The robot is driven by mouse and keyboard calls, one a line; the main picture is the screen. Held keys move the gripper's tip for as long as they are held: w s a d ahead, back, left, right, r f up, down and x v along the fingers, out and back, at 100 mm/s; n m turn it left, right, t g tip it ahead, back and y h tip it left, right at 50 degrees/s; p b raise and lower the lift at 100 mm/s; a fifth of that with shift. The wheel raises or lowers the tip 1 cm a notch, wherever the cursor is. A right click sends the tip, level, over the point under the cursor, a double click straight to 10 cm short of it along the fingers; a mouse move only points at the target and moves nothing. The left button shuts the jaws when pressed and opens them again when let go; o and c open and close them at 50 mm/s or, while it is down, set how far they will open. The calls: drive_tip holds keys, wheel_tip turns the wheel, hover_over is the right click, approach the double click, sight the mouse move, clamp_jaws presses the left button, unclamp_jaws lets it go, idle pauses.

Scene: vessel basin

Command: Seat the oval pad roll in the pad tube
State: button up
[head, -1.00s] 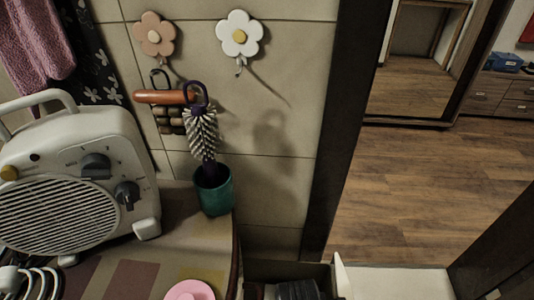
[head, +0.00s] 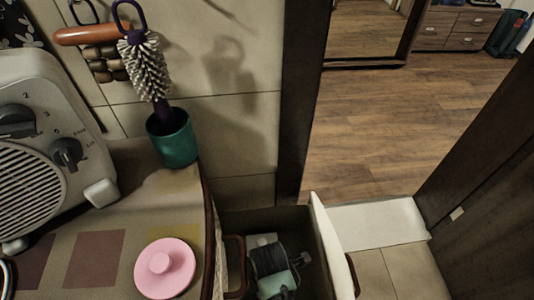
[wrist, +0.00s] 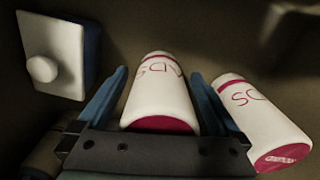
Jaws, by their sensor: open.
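In the wrist view a white cylinder with magenta bands and lettering ending "ADS" (wrist: 158,95) lies between the two blue fingers of my gripper (wrist: 158,76). The gripper is open; whether either finger touches the cylinder I cannot tell. A second white cylinder with a magenta end (wrist: 262,120) lies just outside the right finger, tilted. Lettering shows on both, but which is the pad tube, and whether either is the oval pad roll, I cannot tell.
A pink round lid (head: 164,268), a teal cup (head: 172,138) with a brush (head: 146,68) and a heater (head: 45,150) stand on the counter. An open dark bin (head: 296,216) with mixed contents is beside it. A white block with a knob (wrist: 58,52) shows in the wrist view.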

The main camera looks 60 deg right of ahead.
drive_tip(key=c, duration=1.4)
drive_tip(key=shift+o, duration=0.2)
drive_tip(key=shift+r, duration=0.55)
drive_tip(key=s+d, duration=0.1)
drive_tip(key=s+d+r+p, duration=0.1)
drive_tip(key=s, duration=0.1)
drive_tip(key=shift+d+r, duration=0.15)
drive_tip(key=shift+d, duration=0.25)
wheel_tip(320, 180, up, 13)
drive_tip(key=p, duration=0.3)
drive_tip(key=shift+p, duration=0.4)
